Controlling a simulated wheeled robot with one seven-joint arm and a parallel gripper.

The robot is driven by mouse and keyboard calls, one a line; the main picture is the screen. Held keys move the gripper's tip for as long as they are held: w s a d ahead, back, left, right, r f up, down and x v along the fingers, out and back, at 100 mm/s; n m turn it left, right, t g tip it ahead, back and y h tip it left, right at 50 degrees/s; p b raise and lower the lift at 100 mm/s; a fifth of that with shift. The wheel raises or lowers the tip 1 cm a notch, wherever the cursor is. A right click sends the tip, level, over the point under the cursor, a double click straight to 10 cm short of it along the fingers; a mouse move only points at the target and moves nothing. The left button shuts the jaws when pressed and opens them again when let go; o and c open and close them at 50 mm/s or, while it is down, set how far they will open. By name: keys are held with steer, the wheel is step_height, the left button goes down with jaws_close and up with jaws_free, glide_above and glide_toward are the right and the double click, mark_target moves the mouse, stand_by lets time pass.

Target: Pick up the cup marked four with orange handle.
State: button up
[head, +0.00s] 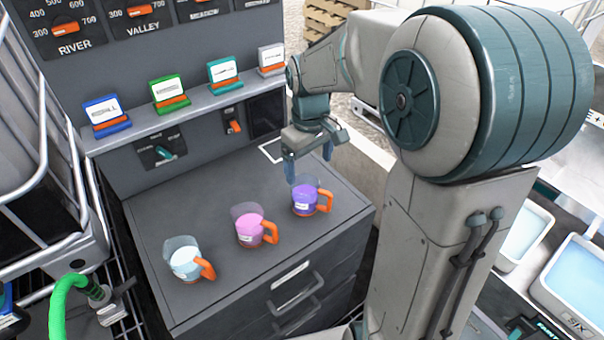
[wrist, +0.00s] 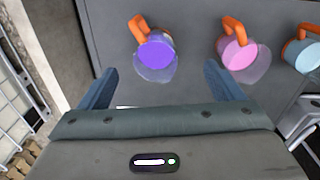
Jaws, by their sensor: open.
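Three clear cups with orange handles stand in a row on the grey cabinet top. The cup with purple contents (head: 304,198) is at the right, the pink one (head: 249,228) in the middle, the pale blue one (head: 184,262) at the left. Each seems to bear a small white label, too small to read, so I cannot tell which is marked four. My gripper (head: 308,172) is open and empty, above and just behind the purple cup. In the wrist view the purple cup (wrist: 155,52) lies ahead between the fingers (wrist: 160,90), with the pink cup (wrist: 238,52) and blue cup (wrist: 300,55) to the right.
A ledge (head: 190,108) with several coloured card holders runs behind the cabinet top. A wire cage (head: 60,150) stands at the left, with a green hose (head: 62,300) below it. Drawer handles (head: 296,290) stick out in front.

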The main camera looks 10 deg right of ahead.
mark_target(307, 196)
steer(key=f, duration=0.3)
steer(key=w+f, duration=0.1)
steer(key=f, duration=0.5)
steer(key=shift+w, duration=0.25)
steer(key=shift+w+d+f+p, duration=0.1)
steer(key=shift+f+p, duration=0.05)
steer(key=shift+f, duration=0.7)
steer(key=shift+w+f+p, duration=0.15)
steer(key=shift+f+p, duration=0.05)
steer(key=shift+f, duration=0.65)
steer(key=shift+w+d+f+p, duration=0.1)
steer(key=shift+f+p, duration=0.05)
steer(key=shift+f, duration=0.7)
steer(key=shift+c, duration=0.4)
steer(key=c, duration=1.1)
steer(key=shift+r, duration=0.1)
